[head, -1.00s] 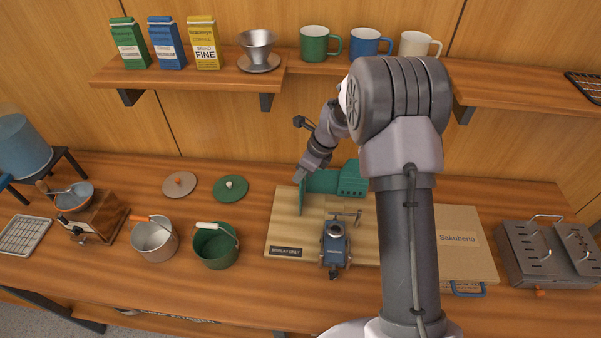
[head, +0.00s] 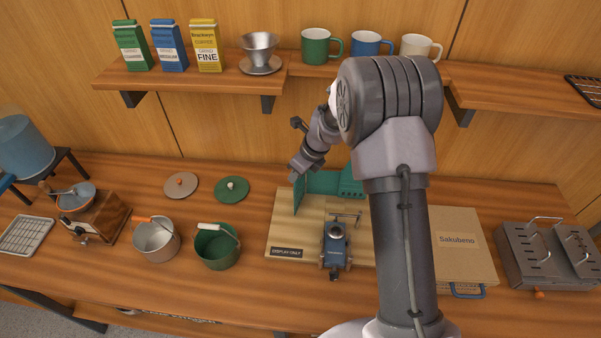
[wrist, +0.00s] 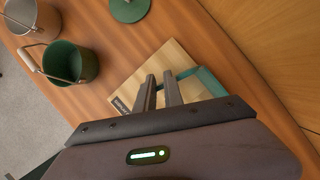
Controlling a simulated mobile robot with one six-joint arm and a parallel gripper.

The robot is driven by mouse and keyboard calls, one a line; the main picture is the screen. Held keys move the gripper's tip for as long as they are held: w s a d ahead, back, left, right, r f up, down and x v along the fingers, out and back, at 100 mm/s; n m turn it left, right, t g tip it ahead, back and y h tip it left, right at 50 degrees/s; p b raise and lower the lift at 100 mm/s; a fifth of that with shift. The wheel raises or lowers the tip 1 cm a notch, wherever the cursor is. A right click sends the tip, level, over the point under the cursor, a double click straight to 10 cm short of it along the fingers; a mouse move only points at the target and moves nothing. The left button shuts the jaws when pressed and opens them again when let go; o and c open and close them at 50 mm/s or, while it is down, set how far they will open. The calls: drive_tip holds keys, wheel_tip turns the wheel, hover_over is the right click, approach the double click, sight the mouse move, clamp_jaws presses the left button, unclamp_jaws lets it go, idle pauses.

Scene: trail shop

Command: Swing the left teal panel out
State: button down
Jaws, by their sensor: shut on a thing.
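The teal windscreen stands on the wooden display board (head: 285,232). Its left teal panel (head: 299,196) stands upright and angles forward from the back section (head: 325,183). My gripper (head: 296,176) is at the top of the left panel and shut on it. In the wrist view my gripper's two fingers (wrist: 160,92) come down over the board, and part of the teal windscreen (wrist: 207,82) shows beside them. The panel edge between the fingers is hard to make out there.
A small blue stove (head: 335,245) stands on the board in front of the windscreen. A green pot (head: 216,248) and a grey pot (head: 156,242) stand to the left, with a green lid (head: 231,189) behind. A shelf (head: 190,80) with mugs hangs above.

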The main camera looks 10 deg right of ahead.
drive_tip(key=shift+w+r, duration=0.1)
drive_tip(key=c, duration=1.5)
unclamp_jaws()
drive_tip(key=shift+a, duration=0.1)
drive_tip(key=shift+o, duration=0.2)
drive_tip(key=p+v, duration=0.2)
drive_tip(key=v, duration=1.5)
drive_tip(key=shift+s, duration=0.25)
drive_tip(key=shift+r, duration=0.1)
